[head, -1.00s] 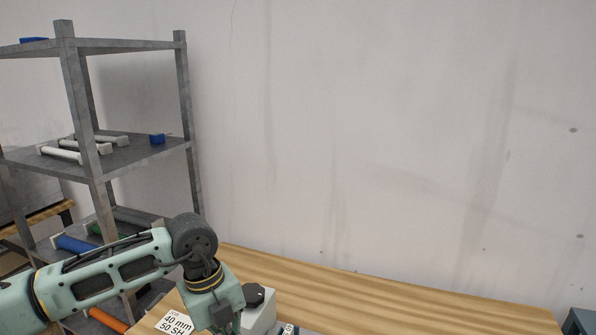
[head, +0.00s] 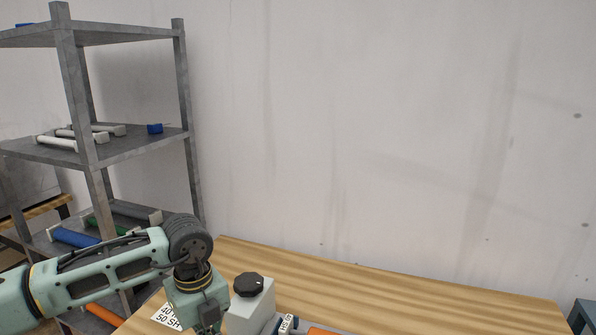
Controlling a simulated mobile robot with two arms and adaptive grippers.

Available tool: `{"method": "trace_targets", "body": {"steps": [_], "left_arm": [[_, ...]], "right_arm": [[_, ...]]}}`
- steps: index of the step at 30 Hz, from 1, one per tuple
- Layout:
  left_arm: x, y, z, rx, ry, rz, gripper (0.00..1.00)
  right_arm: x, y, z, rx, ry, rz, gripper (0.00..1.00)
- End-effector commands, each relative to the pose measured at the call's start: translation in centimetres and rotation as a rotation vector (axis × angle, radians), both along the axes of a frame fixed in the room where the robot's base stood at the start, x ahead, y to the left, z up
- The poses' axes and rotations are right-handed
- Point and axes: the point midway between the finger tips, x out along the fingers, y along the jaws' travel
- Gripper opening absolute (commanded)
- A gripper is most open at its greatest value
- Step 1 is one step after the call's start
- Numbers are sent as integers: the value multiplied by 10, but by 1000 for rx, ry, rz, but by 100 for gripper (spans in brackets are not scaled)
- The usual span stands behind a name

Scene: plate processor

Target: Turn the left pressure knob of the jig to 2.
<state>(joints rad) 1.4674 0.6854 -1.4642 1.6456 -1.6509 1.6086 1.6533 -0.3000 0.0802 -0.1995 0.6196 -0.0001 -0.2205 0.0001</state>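A black knob (head: 248,284) sits on top of a light grey block of the jig (head: 250,310) at the bottom of the head view, on the wooden table. More of the jig, with a small white-labelled part (head: 286,324) and some orange, shows at the lower edge and is cut off. My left arm comes in from the left and its wrist hangs just left of the grey block. The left gripper's fingers are below the picture edge. My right gripper is not in view. The knob's setting cannot be read.
A grey metal shelf (head: 120,150) with white, blue and green rollers stands at the left. A white label card (head: 166,317) lies on the table left of my wrist. The wooden tabletop (head: 420,300) is clear to the right, against a plain wall.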

Motion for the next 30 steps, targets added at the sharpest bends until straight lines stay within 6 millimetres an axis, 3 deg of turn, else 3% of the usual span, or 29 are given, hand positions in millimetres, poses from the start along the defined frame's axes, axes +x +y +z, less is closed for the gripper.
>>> {"method": "trace_targets", "body": {"steps": [1,30], "left_arm": [[-2,2,-8,7,10,0,0],[-4,-2,-12,9,22,-5,0]], "right_arm": [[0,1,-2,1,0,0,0],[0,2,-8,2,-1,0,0]]}}
